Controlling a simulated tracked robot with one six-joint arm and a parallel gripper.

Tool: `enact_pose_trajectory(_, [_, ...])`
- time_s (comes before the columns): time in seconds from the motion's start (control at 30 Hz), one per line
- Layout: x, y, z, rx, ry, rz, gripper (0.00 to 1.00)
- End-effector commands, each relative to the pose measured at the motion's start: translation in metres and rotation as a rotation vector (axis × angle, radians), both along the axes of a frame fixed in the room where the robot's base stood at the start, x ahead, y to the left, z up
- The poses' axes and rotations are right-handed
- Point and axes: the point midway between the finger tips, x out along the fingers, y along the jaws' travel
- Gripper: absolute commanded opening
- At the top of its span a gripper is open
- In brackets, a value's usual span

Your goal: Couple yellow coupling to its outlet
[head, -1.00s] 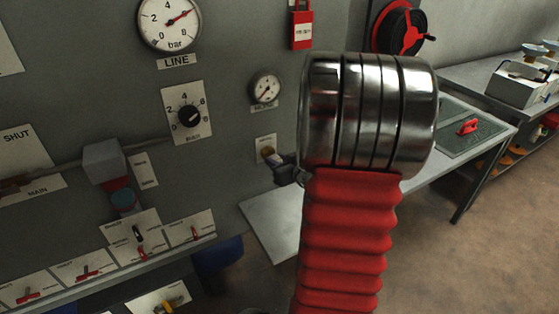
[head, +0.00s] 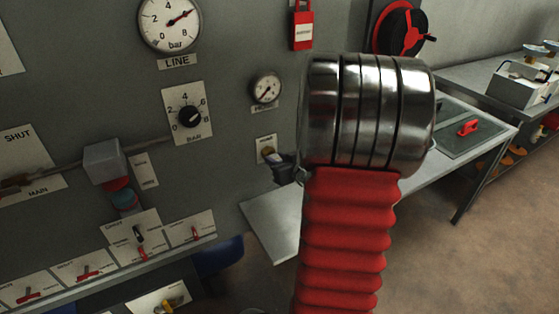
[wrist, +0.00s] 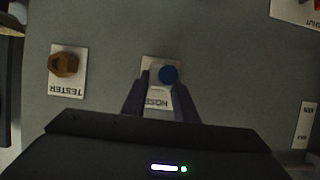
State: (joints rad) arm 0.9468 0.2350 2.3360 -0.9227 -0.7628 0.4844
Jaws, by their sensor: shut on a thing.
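My gripper (head: 282,165) is at the wall panel, beside a white plate (head: 258,143) with a small yellow-brown fitting (head: 266,152) on it. In the wrist view this plate reads HOSE (wrist: 158,103). My dark fingers (wrist: 160,82) are shut around a round blue-ended piece (wrist: 169,75) in front of that plate. The blue end hides what lies behind it, and I cannot tell whether it touches the panel fitting. No clearly yellow coupling shows in the wrist view. A brass hex fitting (wrist: 63,64) sits on the TESTER plate (wrist: 67,88) to the left.
A pressure gauge (head: 267,88) and a dial knob (head: 190,117) are above and left on the panel. Red-levered valve plates (head: 90,272) line the lower ledge. My arm hides part of the panel. A grey bench (head: 270,215) stands below right.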

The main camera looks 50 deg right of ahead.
Motion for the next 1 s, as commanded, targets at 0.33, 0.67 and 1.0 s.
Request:
enact_pose_trajectory(0.33, [0.005,-0.001,0.0,0.0,0.0,0.001,0.0])
enact_pose_trajectory(0.67, [0.01,-0.003,0.0,0.0,-0.001,0.001,0.0])
enact_pose_trajectory(1.0, [0.017,-0.005,0.0,0.001,-0.002,0.001,0.0])
